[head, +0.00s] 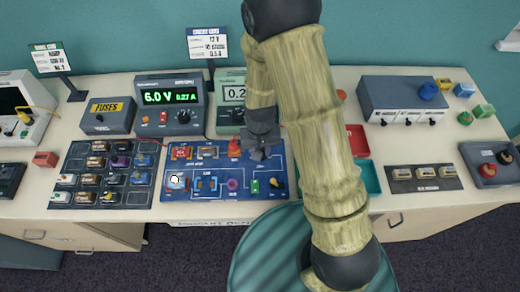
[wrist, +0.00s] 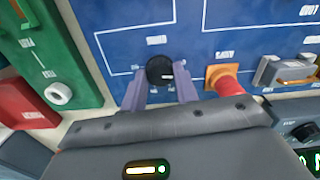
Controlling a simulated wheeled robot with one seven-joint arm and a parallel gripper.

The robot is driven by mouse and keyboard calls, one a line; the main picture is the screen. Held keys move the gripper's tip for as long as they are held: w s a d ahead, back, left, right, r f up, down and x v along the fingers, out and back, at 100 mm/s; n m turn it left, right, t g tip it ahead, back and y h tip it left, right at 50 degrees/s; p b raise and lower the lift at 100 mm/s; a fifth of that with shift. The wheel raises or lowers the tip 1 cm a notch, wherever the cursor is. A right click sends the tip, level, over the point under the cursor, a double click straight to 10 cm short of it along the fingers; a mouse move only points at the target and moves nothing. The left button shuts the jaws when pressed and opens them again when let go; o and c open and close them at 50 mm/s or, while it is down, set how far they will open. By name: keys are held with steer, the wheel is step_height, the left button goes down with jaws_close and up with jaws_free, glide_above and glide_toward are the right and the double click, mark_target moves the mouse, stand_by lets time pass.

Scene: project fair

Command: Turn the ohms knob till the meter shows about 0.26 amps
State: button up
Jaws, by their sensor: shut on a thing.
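The blue circuit board (head: 207,190) lies at the middle of the table. My gripper (head: 259,148) is at its upper right part, pointing down. In the wrist view my two fingers (wrist: 160,82) are shut on a round black knob (wrist: 159,68) with a white mark; its label is too small to read. The knob is hidden behind my gripper in the head view. The green meter (head: 226,117) stands behind the board; its display (head: 235,93) reads "0.2", with the rest hidden by my arm. The power supply (head: 156,117) shows 6.0 V and 0.27.
A red part on an orange base (wrist: 221,78) sits close beside my fingers. A fuses box (head: 107,115) and a tray of parts (head: 72,171) are at left. A grey switch box (head: 402,97) and red and teal trays (head: 366,176) are at right.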

steer(key=o, duration=1)
steer(key=shift+r, duration=0.15)
step_height(320, 180, up, 17)
steer(key=shift+r+b, duration=0.1)
steer(key=shift+b, duration=0.25)
steer(key=s+d+t, duration=0.1)
steer(key=s+d, duration=0.1)
steer(key=d, duration=0.2)
steer(key=s+d, duration=0.2)
steer(key=d, duration=0.2)
steer(key=s+d+m+t, duration=0.1)
steer(key=s+d, duration=0.1)
steer(key=d, duration=0.2)
steer(key=shift+s+t, duration=0.1)
steer(key=shift+t, duration=0.2)
steer(key=shift+c, duration=0.3)
stand_by(0.3)
